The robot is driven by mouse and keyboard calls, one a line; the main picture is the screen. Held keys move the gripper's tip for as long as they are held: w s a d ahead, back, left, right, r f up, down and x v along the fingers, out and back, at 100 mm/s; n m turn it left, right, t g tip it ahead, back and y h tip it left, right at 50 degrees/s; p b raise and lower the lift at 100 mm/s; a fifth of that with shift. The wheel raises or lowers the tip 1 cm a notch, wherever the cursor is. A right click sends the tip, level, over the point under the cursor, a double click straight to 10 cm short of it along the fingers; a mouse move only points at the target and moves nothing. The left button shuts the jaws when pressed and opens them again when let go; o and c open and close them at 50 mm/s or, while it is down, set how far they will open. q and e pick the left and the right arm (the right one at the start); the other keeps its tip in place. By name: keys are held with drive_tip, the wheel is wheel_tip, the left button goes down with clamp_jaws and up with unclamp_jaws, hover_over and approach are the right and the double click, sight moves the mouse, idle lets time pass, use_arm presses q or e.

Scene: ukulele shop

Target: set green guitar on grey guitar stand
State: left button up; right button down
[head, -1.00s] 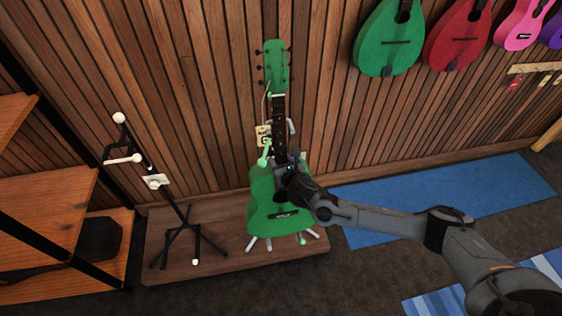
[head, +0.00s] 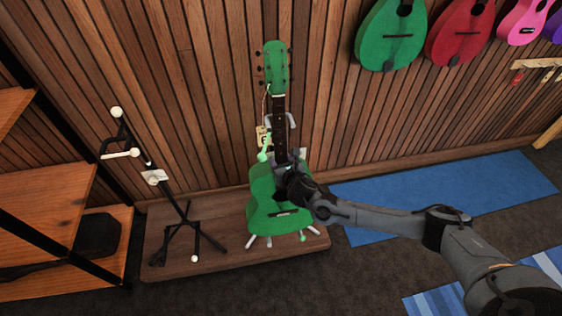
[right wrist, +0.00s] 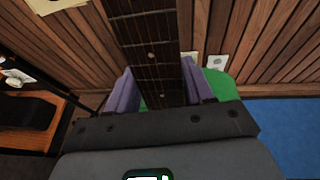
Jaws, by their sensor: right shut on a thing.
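The green guitar (head: 263,205) stands nearly upright against the grey guitar stand (head: 312,232) on the low wooden platform. Its body hides most of the stand; feet show below it and a pale arm (head: 292,121) beside the neck. Whether the stand bears the guitar's weight, I cannot tell. My right gripper (head: 287,165) is shut on the guitar's neck, just above the body. In the right wrist view, my gripper's purple fingers (right wrist: 158,92) lie on both sides of the fretted neck (right wrist: 148,45). My left gripper is not in view.
A black stand (head: 180,215) with white tips stands left on the same wooden platform (head: 215,262). Wooden shelves (head: 45,205) are at far left. A slatted wall is close behind the guitar. A blue mat (head: 450,195) lies right; several coloured instruments hang upper right.

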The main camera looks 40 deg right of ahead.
drive_tip(key=shift+w+r, duration=0.1)
drive_tip(key=shift+r, duration=0.2)
